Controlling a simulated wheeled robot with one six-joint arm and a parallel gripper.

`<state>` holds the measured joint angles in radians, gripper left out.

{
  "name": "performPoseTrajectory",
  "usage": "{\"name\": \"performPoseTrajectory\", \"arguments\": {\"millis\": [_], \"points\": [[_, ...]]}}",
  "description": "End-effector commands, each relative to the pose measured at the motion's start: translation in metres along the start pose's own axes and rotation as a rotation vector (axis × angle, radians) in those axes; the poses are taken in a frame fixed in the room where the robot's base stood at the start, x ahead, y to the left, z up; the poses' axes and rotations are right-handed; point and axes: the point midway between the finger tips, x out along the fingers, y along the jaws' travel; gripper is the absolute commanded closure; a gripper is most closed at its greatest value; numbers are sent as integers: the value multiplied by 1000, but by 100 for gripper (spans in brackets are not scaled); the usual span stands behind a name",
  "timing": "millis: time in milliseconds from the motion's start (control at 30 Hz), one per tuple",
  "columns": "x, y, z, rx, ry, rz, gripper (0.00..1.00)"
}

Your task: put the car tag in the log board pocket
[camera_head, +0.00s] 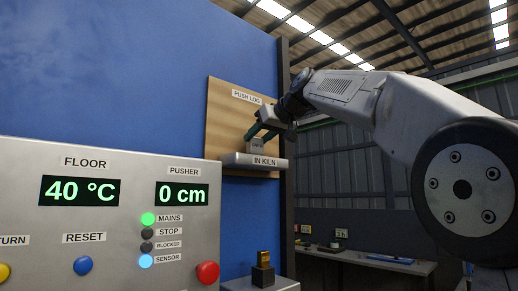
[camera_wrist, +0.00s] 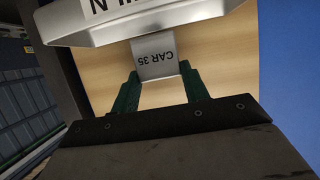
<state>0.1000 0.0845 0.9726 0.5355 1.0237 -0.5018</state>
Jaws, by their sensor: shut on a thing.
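The car tag, a small grey metal plate marked "CAR 35" (camera_wrist: 156,60), is between the green fingertips of my gripper (camera_wrist: 154,78) in the wrist view. My gripper is shut on it. The log board (camera_head: 228,112) is a wooden panel labelled "PUSH LOG" on the blue wall. Its pocket (camera_head: 240,160) is a grey metal tray labelled "IN KILN" at the board's lower part. In the head view, my gripper (camera_head: 256,134) is at the board just above the pocket. In the wrist view, the tag's far edge meets the pocket's rim (camera_wrist: 110,38); how deep it sits is hidden.
A control panel (camera_head: 110,269) with displays, lamps and buttons stands at the left front. A small dark block with a yellow top (camera_head: 263,268) stands on a grey ledge below the board. A workbench (camera_head: 370,262) is at the back right.

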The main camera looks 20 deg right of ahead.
Motion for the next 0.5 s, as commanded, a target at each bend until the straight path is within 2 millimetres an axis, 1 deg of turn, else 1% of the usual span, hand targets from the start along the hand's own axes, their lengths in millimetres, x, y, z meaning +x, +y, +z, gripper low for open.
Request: {"name": "performPoseTrajectory", "arguments": {"millis": [200,267,500], "points": [[10,-1,24,0,-1,-2,84],[12,-1,29,1,-1,-2,84],[14,-2,31,-1,0,-2,84]]}}
